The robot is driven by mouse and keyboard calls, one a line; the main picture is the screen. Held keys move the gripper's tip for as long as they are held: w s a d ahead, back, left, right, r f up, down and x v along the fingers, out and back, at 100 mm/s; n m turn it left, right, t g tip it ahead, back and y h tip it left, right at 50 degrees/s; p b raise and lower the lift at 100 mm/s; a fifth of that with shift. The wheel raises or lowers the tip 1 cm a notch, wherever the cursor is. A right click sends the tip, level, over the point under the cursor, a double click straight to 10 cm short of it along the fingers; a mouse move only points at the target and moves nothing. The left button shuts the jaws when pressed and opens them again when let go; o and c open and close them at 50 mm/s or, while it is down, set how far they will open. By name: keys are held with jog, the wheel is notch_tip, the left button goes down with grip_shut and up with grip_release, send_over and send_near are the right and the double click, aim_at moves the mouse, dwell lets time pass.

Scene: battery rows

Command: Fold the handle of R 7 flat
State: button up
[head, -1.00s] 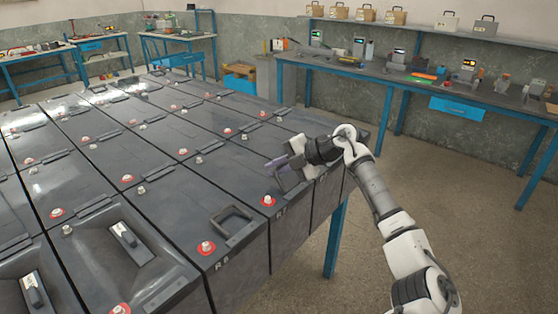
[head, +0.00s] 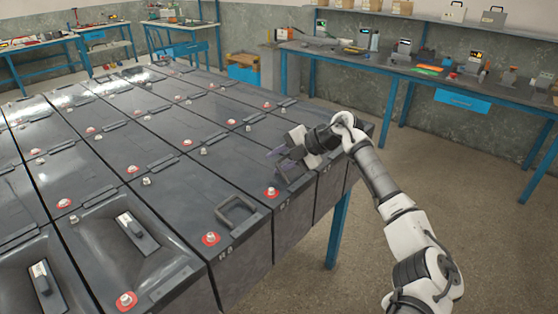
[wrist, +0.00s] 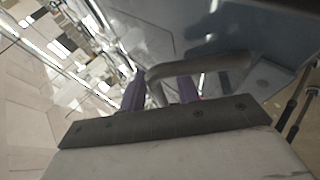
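Battery R 7 (head: 232,168) is a dark grey block at the table's near right side, with a red-ringed terminal on top. My gripper (head: 277,156) is over its front end in the head view and partly hides its handle. In the wrist view, the handle (wrist: 208,66) is a grey bent bar standing raised from the battery, just beyond the fingers. The two purple fingers (wrist: 160,92) are apart, with a gap between them. They look close to the bar; I cannot tell whether they touch it.
Battery R 8 (head: 188,212), to the left of R 7, has a raised handle (head: 237,212). More batteries fill the table in rows, some with black grips in recesses. A blue-legged bench (head: 440,78) with tools stands behind. Floor (head: 470,215) is open at right.

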jog(key=b+v, duration=0.3)
jog(key=v, duration=1.1)
jog(key=shift+b, duration=0.35)
jog(key=shift+w, duration=0.1)
